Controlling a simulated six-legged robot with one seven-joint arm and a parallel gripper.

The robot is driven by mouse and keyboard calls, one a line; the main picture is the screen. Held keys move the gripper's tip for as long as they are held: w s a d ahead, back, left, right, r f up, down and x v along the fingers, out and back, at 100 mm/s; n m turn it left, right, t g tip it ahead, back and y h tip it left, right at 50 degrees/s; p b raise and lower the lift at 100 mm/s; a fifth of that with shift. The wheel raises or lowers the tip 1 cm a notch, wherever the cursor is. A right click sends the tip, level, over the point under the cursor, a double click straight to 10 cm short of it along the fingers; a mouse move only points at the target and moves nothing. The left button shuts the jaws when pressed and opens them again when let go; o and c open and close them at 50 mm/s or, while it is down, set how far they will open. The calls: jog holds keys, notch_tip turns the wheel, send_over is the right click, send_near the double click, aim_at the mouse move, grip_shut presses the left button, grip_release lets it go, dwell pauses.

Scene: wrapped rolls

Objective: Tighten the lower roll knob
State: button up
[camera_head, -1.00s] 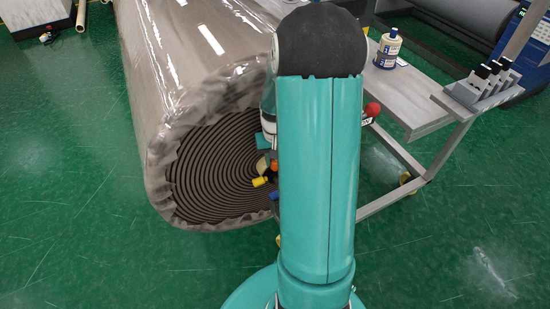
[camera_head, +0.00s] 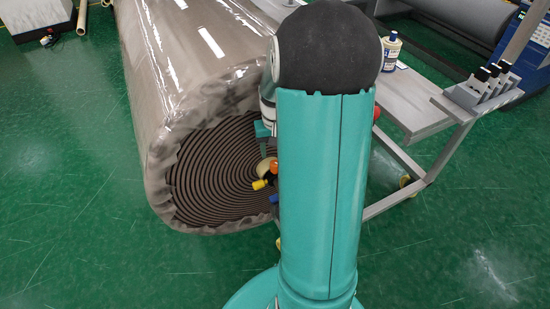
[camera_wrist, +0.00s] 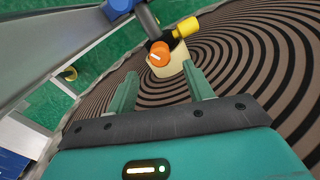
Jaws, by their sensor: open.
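A large wrapped roll (camera_head: 215,170) lies with its spiral end facing me. At its centre is a cream core (camera_wrist: 168,66) with knobs. An orange knob (camera_wrist: 159,54) with a white mark shows in the wrist view, just beyond my gripper (camera_wrist: 159,72). My gripper is open, its two fingers either side of the line to the orange knob, apart from it. A yellow knob (camera_wrist: 185,27) sits to the upper right and a blue knob (camera_wrist: 121,6) at the top. In the head view the yellow knob (camera_head: 259,184) and blue knob (camera_head: 273,198) show below the orange one (camera_head: 274,166), partly behind my arm.
A grey metal cart (camera_head: 425,115) stands right of the roll, with a bottle (camera_head: 389,50) on it.

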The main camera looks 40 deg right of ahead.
aim_at(275, 163)
notch_tip(275, 163, up, 8)
jog(key=shift+a, duration=0.1)
dwell(0.6)
jog(key=s+a+r+n+t+h, duration=0.1)
jog(key=a+r+n, duration=0.1)
jog(key=a+r, duration=0.45)
jog(key=s+a+r+n+t, duration=0.1)
jog(key=s+a+r+t, duration=0.15)
jog(key=a, duration=0.75)
jog(key=s+a+r+n+t+y, duration=0.1)
jog(key=s+a+r+n+t, duration=0.1)
jog(key=s+a, duration=0.5)
jog(key=a+r+n, duration=0.1)
jog(key=a, duration=0.2)
jog(key=shift+s+a+r, duration=0.15)
jog(key=shift+a, duration=0.05)
jog(key=c, duration=0.3)
jog(key=shift+c, duration=0.2)
